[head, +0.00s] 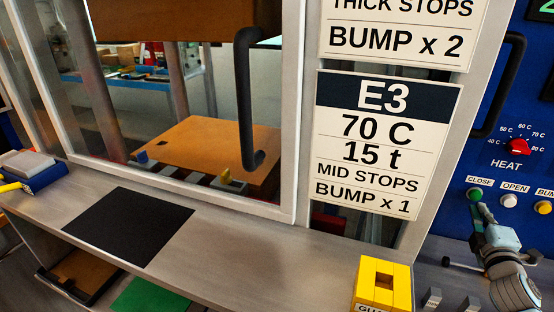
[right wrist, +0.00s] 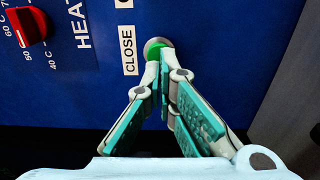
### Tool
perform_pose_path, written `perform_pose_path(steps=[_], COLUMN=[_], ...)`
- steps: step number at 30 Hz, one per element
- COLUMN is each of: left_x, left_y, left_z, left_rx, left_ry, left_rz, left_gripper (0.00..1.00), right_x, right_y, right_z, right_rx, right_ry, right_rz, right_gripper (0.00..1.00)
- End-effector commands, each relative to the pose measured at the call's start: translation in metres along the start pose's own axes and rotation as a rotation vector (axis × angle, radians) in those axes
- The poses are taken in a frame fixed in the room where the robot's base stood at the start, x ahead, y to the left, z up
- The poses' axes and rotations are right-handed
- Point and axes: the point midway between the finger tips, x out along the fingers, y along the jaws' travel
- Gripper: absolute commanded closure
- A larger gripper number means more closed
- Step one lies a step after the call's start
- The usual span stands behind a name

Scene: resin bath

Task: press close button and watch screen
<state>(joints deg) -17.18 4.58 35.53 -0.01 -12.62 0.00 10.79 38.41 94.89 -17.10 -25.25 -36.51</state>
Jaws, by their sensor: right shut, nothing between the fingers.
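The green button (head: 474,194) under the CLOSE label (head: 480,182) is on the blue panel at the right of the head view. My right gripper (head: 481,210) is shut and empty, its fingertips at the lower edge of this button. In the right wrist view the fingertips (right wrist: 158,65) overlap the green button (right wrist: 157,45). I cannot tell whether they touch it or whether it is pushed in. A dark screen (head: 544,9) with a green character is cut off at the top right corner. My left gripper is not in view.
The white OPEN button (head: 509,200) and yellow button (head: 543,207) sit right of the green one. The red HEAT knob (head: 518,146) is above. A yellow block (head: 383,284) stands on the ledge near my right arm. A black mat (head: 130,226) lies on the ledge.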

Motion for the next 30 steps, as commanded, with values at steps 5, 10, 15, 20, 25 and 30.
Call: perform_pose_path(steps=[5,10,15,20,25,30], left_x=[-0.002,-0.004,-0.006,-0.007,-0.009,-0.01], left_y=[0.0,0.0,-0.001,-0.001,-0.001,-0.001], left_z=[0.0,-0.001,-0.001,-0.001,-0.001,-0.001], left_rx=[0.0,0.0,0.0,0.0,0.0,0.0], left_ry=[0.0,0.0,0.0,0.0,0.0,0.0], left_rz=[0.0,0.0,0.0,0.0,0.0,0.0], left_gripper=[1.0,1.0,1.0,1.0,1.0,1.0], right_x=[0.007,0.014,0.021,0.027,0.034,0.039], right_y=[0.001,0.001,0.001,0.001,0.001,0.001], right_z=[0.0,-0.001,0.0,0.0,0.0,-0.001], right_rx=[0.0,0.002,0.001,0.001,0.001,0.001], right_ry=[0.0,0.001,0.0,0.0,0.0,0.001], right_rz=[0.001,0.001,0.0,0.0,0.001,0.001], right_gripper=[1.0,1.0,1.0,1.0,1.0,1.0])
